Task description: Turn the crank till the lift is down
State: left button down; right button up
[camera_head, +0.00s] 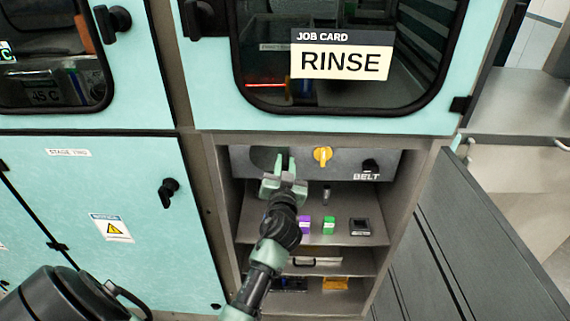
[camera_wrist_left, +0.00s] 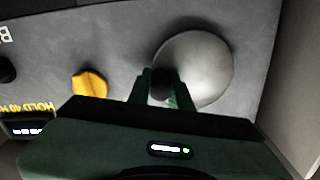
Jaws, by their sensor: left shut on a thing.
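The crank shows in the left wrist view as a round grey disc (camera_wrist_left: 205,65) with a dark handle (camera_wrist_left: 161,82) near its edge. My left gripper (camera_wrist_left: 161,92) has its two green fingers on either side of the handle and is shut on it. In the head view my left gripper (camera_head: 285,166) reaches up to the grey panel (camera_head: 340,160), and the crank disc (camera_head: 263,157) is partly hidden behind it. The lift cannot be made out for sure behind the dark window (camera_head: 270,45). My right gripper is not in view.
A yellow knob (camera_head: 322,155) and a black knob (camera_head: 370,166) above the word BELT sit right of the crank. The shelf below holds a purple block (camera_head: 304,225), a green block (camera_head: 329,224) and a dark device (camera_head: 360,227). A RINSE card (camera_head: 341,62) hangs on the window.

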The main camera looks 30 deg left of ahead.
aim_at(256, 162)
pick_arm(q)
jog(key=m, duration=0.1)
jog(key=f+m+b, duration=0.1)
jog(key=m, duration=0.1)
jog(key=shift+a+f+m, duration=0.1)
jog(key=shift+f+m, duration=0.2)
jog(key=s+a+m+p, duration=0.1)
jog(key=m, duration=0.4)
jog(key=s+a+f+m+p, duration=0.1)
jog(key=a+m, duration=0.1)
jog(key=m, duration=0.4)
jog(key=s+a+f+m+p, duration=0.1)
jog(key=m, duration=0.5)
jog(key=shift+a+f+p, duration=0.2)
jog(key=shift+a+p, duration=0.15)
jog(key=m, duration=0.1)
jog(key=m+p, duration=0.1)
jog(key=a+m+p, duration=0.1)
jog(key=m, duration=0.1)
jog(key=shift+s+r, duration=0.35)
jog(key=shift+s+a+r+m+p, duration=0.1)
jog(key=shift+a+r+m+p, duration=0.1)
jog(key=shift+m+p, duration=0.45)
jog(key=shift+s+a+r+m+p, duration=0.15)
jog(key=shift+m+p, duration=0.25)
jog(key=shift+m, duration=0.4)
jog(key=shift+s+a+r+m+p, duration=0.1)
jog(key=shift+a+r+m+p, duration=0.15)
jog(key=shift+m+p, duration=0.4)
jog(key=shift+m, duration=0.3)
